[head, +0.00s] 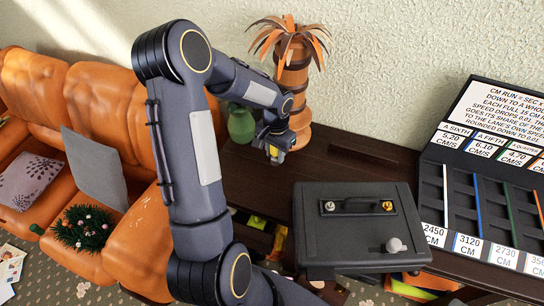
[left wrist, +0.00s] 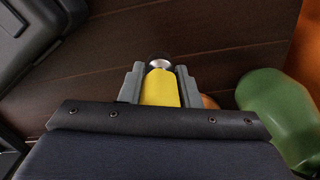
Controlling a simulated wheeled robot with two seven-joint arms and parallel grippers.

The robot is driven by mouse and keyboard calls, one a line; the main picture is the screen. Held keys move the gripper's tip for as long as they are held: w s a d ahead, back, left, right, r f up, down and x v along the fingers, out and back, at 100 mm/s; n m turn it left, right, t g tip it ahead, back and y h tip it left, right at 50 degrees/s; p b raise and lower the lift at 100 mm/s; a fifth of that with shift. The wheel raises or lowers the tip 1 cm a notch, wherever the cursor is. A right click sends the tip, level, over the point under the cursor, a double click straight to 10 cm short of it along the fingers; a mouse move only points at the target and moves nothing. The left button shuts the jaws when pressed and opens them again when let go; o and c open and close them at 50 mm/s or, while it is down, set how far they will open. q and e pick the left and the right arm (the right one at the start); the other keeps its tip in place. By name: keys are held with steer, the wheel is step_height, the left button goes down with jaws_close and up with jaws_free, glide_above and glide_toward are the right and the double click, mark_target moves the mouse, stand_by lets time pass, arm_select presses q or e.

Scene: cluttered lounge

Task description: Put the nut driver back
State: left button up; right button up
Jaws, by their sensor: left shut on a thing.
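My left gripper (head: 275,152) reaches over the dark wooden table, beside the orange palm-like vase. In the left wrist view its two grey fingers (left wrist: 160,84) are shut on a yellow thing with a round shiny metal end, which looks like the nut driver (left wrist: 161,90). Its far side and most of its length are hidden by the gripper. A closed black case (head: 322,255) with a handle and latches on its lid stands on the table to the right of the gripper. My right gripper is not in view.
A green vase (head: 241,125) stands close by the gripper; it also shows in the left wrist view (left wrist: 270,105). The orange palm-like vase (head: 291,70) stands behind. A sloped black display with coloured strips (head: 430,205) is at right. Bare table (head: 350,172) lies behind the case.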

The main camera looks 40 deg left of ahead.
arm_select(q)
steer(key=shift+w+a+f, duration=0.2)
steer(key=shift+a+f, duration=0.35)
steer(key=shift+f, duration=0.1)
steer(key=f, duration=0.1)
steer(key=f+p, duration=0.1)
steer(key=f, duration=0.2)
steer(key=shift+w+a, duration=0.1)
steer(key=shift+a, duration=0.25)
steer(key=shift+f, duration=0.15)
steer(key=shift+f, duration=0.15)
steer(key=o, duration=1.1)
